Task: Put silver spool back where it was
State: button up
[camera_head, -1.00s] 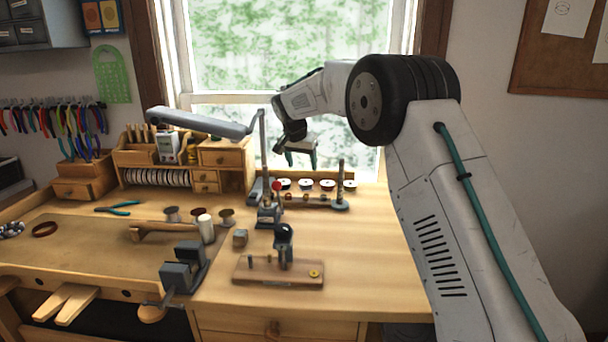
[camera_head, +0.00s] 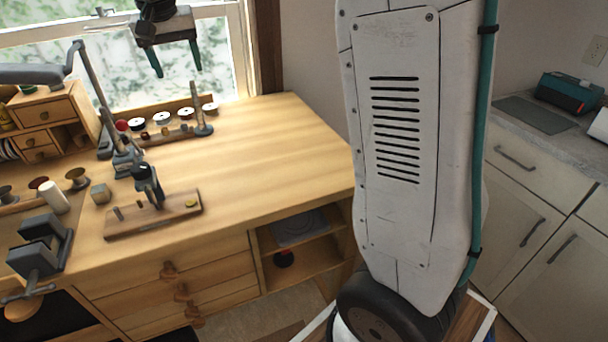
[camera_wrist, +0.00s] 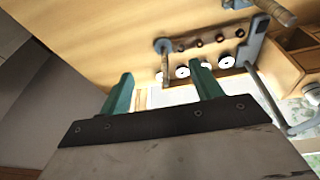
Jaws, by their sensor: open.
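My gripper (camera_head: 176,66) is open and empty in front of the window, high above the back of the workbench (camera_head: 270,145). Its two green fingers also show spread apart in the wrist view (camera_wrist: 162,80). At the left of the head view stand a greyish spool (camera_head: 6,194), a reddish-brown spool (camera_head: 38,184) and a tan-brown spool (camera_head: 77,179). I cannot tell for sure which spool is the silver one.
A rack with an upright post (camera_head: 201,117) stands before the back spools. The bench's right part is clear.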

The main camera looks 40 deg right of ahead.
jog(key=s+d+f+n+y, duration=0.1)
jog(key=s+f, duration=0.3)
jog(key=s, duration=1.5)
jog(key=s+f+n+g, duration=0.1)
jog(key=s+f+n, duration=0.2)
jog(key=s, duration=1.6)
notch_tip(320, 180, down, 2)
jog(key=shift+s+d+n+y, duration=0.15)
jog(key=shift+d+n+y, duration=0.15)
jog(key=shift+d+y, duration=0.1)
